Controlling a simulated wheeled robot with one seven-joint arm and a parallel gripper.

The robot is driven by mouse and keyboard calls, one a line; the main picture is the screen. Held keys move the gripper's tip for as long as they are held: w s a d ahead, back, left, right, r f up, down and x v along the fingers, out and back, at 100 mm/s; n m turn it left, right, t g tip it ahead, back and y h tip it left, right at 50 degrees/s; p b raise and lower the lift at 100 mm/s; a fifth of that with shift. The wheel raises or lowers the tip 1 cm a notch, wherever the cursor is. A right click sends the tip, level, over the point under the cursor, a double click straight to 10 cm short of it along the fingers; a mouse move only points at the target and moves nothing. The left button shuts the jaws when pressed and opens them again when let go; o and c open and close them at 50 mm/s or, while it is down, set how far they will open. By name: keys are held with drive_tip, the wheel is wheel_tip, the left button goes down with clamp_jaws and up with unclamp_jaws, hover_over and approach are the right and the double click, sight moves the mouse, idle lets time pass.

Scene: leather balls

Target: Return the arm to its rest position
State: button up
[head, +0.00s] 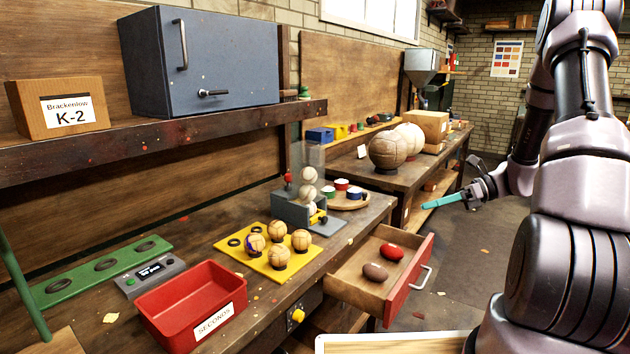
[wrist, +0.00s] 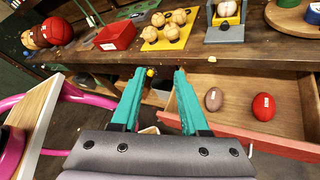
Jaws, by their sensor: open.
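My arm (head: 570,180) rises on the right of the head view, bent at its elbow. My gripper (head: 462,198) shows at its end as a teal finger pointing left, in front of the far bench. In the wrist view my gripper (wrist: 153,92) has its two teal fingers spread apart, with nothing between them but the view of the bench front and floor beyond. It touches nothing that I can see. The open drawer (head: 421,285) lies to the left of and below the gripper in the head view, and to its right in the wrist view.
The drawer holds a red ball (head: 392,252) and a brown ball (head: 375,272). The bench carries a red bin (head: 165,310), a yellow tray (head: 285,278) with several balls and a grey ball dispenser (head: 292,211). The floor (head: 465,250) right of the drawer is mostly clear.

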drive_tip(key=s+a+r+n+t+h, duration=0.3)
drive_tip(key=s+r+n+h, duration=0.3)
drive_tip(key=s+r+n, duration=0.4)
drive_tip(key=s+a+r+n+t+h, duration=0.3)
drive_tip(key=s+r+n+h, duration=0.2)
drive_tip(key=s+r+n, duration=0.5)
wheel_tip(320, 180, up, 6)
drive_tip(key=shift+s+a+r+n+h, duration=0.15)
drive_tip(key=shift+s+a+n+h, duration=0.2)
drive_tip(key=shift+s, duration=0.25)
